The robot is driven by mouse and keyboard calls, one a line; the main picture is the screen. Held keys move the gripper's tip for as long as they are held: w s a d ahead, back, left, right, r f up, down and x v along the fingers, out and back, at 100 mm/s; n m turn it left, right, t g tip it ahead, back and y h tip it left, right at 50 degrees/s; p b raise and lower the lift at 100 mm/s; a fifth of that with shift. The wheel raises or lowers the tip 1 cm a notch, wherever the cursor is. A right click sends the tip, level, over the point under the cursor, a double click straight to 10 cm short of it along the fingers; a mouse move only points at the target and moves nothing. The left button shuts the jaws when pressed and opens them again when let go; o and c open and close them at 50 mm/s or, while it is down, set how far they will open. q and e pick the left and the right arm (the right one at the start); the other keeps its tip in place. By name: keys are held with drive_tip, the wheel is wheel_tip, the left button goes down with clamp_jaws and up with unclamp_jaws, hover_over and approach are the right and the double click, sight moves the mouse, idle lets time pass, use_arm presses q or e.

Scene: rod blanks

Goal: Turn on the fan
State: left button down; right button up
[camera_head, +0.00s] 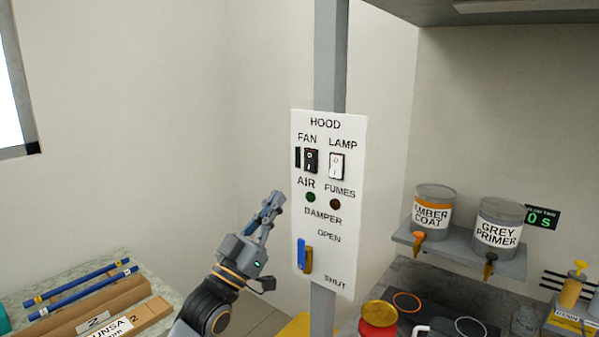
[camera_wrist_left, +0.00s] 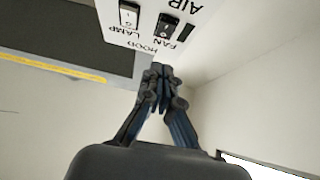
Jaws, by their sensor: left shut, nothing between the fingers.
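The black FAN rocker switch (camera_head: 311,160) sits at the upper left of the white HOOD panel (camera_head: 325,275). The white LAMP switch (camera_head: 337,166) is to its right. Below them are a green AIR light (camera_head: 311,197) and a dark red FUMES light (camera_head: 335,204). My left gripper (camera_head: 275,198) is shut and empty, left of the panel and lower than the FAN switch. In the left wrist view the shut fingertips (camera_wrist_left: 160,72) show below the FAN switch (camera_wrist_left: 166,27), with the LAMP switch (camera_wrist_left: 129,16) beside it. I cannot tell if they touch the panel. My right gripper is not in view.
A blue damper lever (camera_head: 301,254) is low on the panel, which is mounted on a grey post (camera_head: 331,60). Paint cans (camera_head: 433,212) stand on a shelf at right. Blue rods (camera_head: 85,280) and boxes lie on a table at lower left.

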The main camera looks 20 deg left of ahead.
sight(309, 164)
use_arm(q)
drive_tip(key=w+d+r+p, duration=0.1)
drive_tip(key=w, duration=0.1)
drive_tip(key=w+d+r+p, duration=0.1)
drive_tip(key=w, duration=0.2)
drive_tip(key=w+p, duration=0.2)
drive_tip(key=shift+w+d+r, duration=0.4)
